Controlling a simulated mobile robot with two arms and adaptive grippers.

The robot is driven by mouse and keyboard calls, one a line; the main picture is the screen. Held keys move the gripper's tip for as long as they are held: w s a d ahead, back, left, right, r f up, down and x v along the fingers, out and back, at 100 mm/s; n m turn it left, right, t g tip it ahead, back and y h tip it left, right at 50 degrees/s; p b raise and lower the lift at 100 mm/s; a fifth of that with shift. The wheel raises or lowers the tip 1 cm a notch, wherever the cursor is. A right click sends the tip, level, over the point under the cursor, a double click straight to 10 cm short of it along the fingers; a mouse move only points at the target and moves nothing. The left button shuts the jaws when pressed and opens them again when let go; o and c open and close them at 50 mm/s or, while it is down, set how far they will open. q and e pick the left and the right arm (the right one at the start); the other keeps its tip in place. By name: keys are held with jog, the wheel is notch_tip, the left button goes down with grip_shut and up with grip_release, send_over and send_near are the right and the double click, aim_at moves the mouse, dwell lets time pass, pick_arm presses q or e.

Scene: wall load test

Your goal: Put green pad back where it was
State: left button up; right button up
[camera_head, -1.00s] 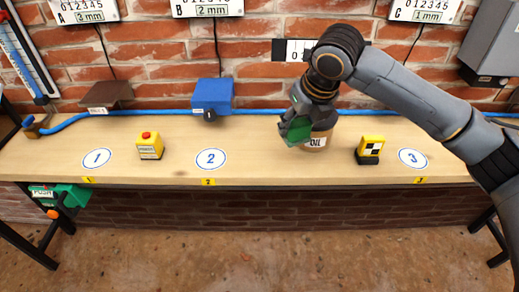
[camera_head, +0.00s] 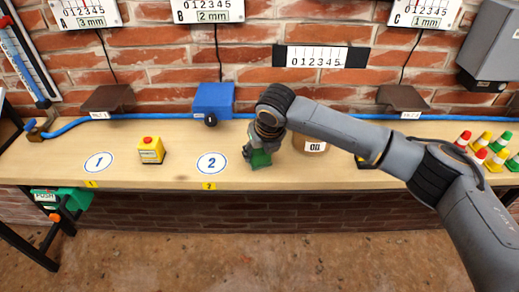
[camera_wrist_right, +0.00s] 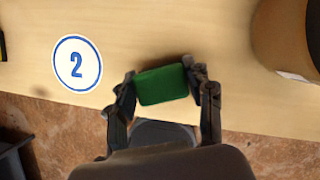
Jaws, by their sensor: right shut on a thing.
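The green pad (camera_head: 259,160) is a small flat block held between the fingers of my right gripper (camera_head: 257,150). In the right wrist view the pad (camera_wrist_right: 161,84) sits between both fingertips of the gripper (camera_wrist_right: 163,86). The pad is over the table to the right of the white circle marked 2 (camera_head: 212,163), which shows at the upper left of the wrist view (camera_wrist_right: 77,63). I cannot tell whether the pad touches the table. My left gripper is not in view.
The oil tub (camera_head: 314,142) stands right of my gripper. A yellow box with a red button (camera_head: 150,150) stands near circle 1 (camera_head: 98,162). The blue device (camera_head: 213,99) is behind circle 2. Several small cones (camera_head: 483,147) stand at the right. My arm covers circle 3.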

jog(key=o, duration=1.3)
jog(key=shift+o, duration=0.2)
jog(key=v, duration=1.2)
